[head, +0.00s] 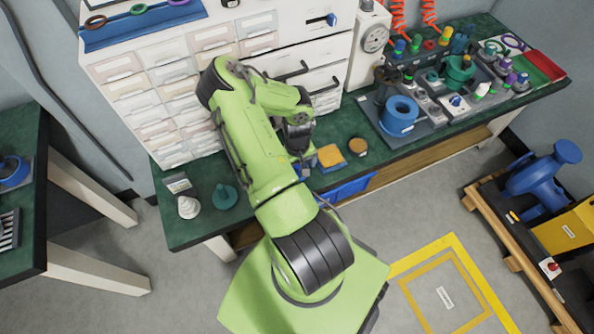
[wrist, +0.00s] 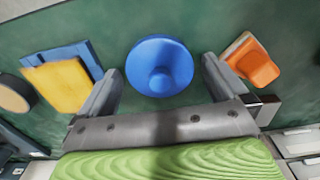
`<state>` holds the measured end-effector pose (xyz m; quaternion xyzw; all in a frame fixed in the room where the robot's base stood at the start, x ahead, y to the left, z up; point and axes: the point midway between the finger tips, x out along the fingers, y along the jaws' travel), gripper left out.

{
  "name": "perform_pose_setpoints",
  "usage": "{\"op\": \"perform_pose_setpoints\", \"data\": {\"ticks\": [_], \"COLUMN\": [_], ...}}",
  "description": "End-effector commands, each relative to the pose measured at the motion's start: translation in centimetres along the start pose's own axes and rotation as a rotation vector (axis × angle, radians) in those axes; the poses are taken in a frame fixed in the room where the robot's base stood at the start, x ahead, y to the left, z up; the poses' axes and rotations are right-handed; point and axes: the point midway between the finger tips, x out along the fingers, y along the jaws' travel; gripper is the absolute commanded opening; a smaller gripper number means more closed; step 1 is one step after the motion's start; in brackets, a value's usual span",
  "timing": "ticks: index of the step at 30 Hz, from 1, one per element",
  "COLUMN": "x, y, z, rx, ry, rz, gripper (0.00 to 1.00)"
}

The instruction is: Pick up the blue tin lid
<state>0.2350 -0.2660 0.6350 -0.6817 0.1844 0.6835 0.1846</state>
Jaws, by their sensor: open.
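The blue tin lid (wrist: 159,66) lies on the green bench top in the wrist view, a round disc with a raised knob in the middle. My gripper (wrist: 160,72) is open, with one finger on the left of the lid and one on the right. A gap shows between each finger and the rim; I cannot tell how high the fingertips are above the bench. In the head view my arm hides most of my gripper (head: 299,150), and I cannot make out the lid there with certainty.
A yellow block (wrist: 62,86) with a blue piece lies left of my gripper, and an orange piece (wrist: 253,62) lies close on the right. A round tan-topped item (head: 358,146) is further along the bench. White drawers (head: 177,85) stand behind; a green knobbed disc (head: 224,197) lies front left.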

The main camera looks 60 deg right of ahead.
Motion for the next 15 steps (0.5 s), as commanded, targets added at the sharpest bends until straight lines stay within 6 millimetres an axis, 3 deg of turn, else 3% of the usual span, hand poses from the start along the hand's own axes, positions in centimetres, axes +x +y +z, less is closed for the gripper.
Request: {"op": "perform_pose_setpoints", "data": {"ticks": [7, 15], "x": [0.18, 0.16], "y": [0.00, 0.01], "z": [-0.06, -0.05], "rx": [0.000, 0.001], "ry": [0.002, 0.001], "rz": [0.000, 0.000], "gripper": [0.98, 0.57]}}
